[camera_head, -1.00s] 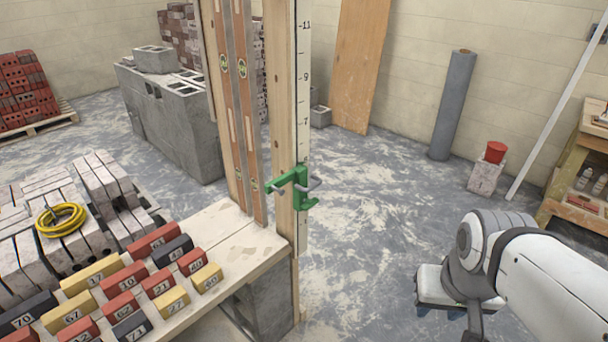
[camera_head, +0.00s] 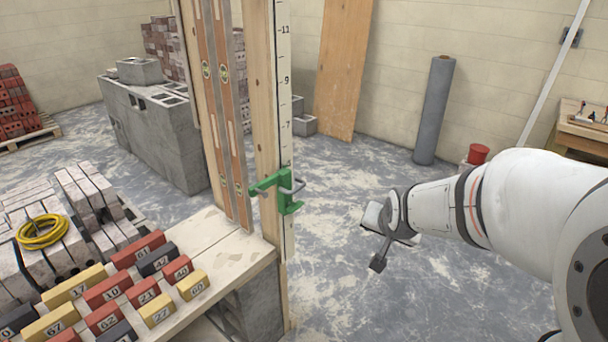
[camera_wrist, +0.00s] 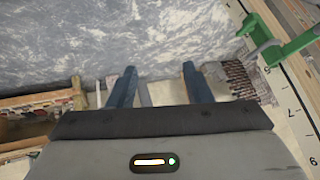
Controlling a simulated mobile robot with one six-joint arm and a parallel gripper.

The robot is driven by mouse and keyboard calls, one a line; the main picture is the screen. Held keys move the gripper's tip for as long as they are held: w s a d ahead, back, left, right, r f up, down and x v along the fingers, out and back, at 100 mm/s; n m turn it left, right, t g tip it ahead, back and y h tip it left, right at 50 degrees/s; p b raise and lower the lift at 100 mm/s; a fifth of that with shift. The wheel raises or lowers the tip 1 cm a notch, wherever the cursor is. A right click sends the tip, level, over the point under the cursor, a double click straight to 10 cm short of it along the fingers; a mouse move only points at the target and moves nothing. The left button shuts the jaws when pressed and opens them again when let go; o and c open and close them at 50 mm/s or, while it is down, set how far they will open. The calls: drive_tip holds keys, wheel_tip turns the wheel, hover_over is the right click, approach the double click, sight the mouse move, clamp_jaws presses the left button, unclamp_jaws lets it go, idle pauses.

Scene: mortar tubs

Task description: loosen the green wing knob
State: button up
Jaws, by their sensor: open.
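A green clamp (camera_head: 281,190) is fixed on the wooden post with a black-marked scale (camera_head: 285,100). Its green arm sticks out to the left, and a grey bar-like piece crosses its front; I cannot tell clearly which part is the wing knob. In the wrist view the clamp (camera_wrist: 280,45) shows at the upper right, outside my fingers. My gripper (camera_wrist: 160,78) is open, with two blue fingers apart and nothing between them. In the head view it is to the right of the post, lower than the clamp and apart from it.
A wooden bench (camera_head: 228,245) with numbered red, yellow and dark blocks stands left of the post. Two spirit levels (camera_head: 222,100) lean beside it. The floor right of the post is clear.

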drive_tip(key=w+a+f+m+t, duration=0.1)
drive_tip(key=w+f, duration=0.2)
drive_tip(key=w, duration=0.2)
drive_tip(key=m+t+y+b, duration=0.4)
drive_tip(key=m+t+y, duration=0.3)
drive_tip(key=y, duration=0.2)
approach(297, 206)
drive_tip(key=x, duration=0.7)
drive_tip(key=p+x, duration=0.1)
drive_tip(key=x, duration=0.2)
drive_tip(key=shift+f, duration=0.3)
drive_tip(key=shift+c, duration=0.5)
